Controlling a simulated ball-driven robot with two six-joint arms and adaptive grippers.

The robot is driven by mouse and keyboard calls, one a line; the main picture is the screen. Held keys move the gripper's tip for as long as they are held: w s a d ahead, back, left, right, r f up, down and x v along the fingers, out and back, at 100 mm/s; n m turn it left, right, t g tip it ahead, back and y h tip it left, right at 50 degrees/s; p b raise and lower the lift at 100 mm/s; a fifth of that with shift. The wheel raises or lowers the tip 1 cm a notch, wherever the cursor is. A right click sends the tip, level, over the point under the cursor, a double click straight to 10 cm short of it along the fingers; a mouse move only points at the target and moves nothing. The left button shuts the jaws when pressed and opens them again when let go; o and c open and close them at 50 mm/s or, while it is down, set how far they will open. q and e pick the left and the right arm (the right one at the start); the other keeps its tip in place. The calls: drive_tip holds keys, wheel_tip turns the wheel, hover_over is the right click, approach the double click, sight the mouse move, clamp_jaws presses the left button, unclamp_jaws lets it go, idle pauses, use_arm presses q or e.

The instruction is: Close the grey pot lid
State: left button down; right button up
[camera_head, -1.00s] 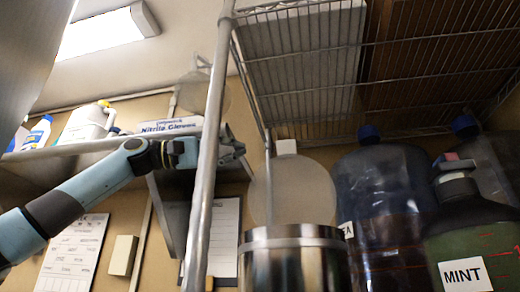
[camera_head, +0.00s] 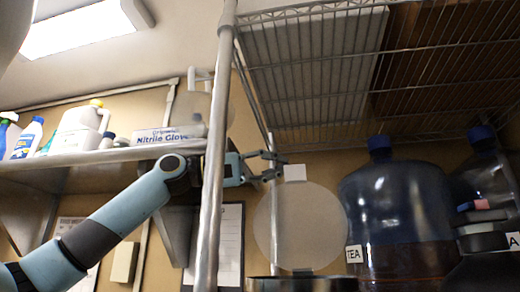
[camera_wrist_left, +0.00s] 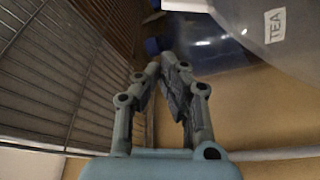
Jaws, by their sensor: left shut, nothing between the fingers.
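The grey pot lid (camera_head: 300,225) is a round pale disc standing upright in the head view, with a white tab (camera_head: 294,173) on its top edge. Below it, only the dark upper rim of the pot (camera_head: 305,284) shows at the bottom edge. My left gripper (camera_head: 280,166) is shut and empty, just left of the white tab. I cannot tell whether it touches the tab. Its forearm passes behind the metal post. The wrist view shows the left fingers (camera_wrist_left: 170,62) converging with nothing held. My right gripper is not in view.
A metal post (camera_head: 214,130) stands left of the lid. A wire shelf (camera_head: 310,70) hangs above. A large bottle labelled TEA (camera_head: 400,215) stands right of the lid; its label also shows in the wrist view (camera_wrist_left: 274,25). A glove box (camera_head: 168,135) and bottles sit on the left shelf.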

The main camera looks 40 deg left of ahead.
sight(278, 188)
use_arm(q)
drive_tip(key=shift+s+d+f+b, duration=0.8)
drive_tip(key=shift+s+d+b, duration=0.1)
drive_tip(key=shift+s+b, duration=0.25)
drive_tip(key=shift+s+d+f, duration=0.1)
drive_tip(key=shift+s+d, duration=0.1)
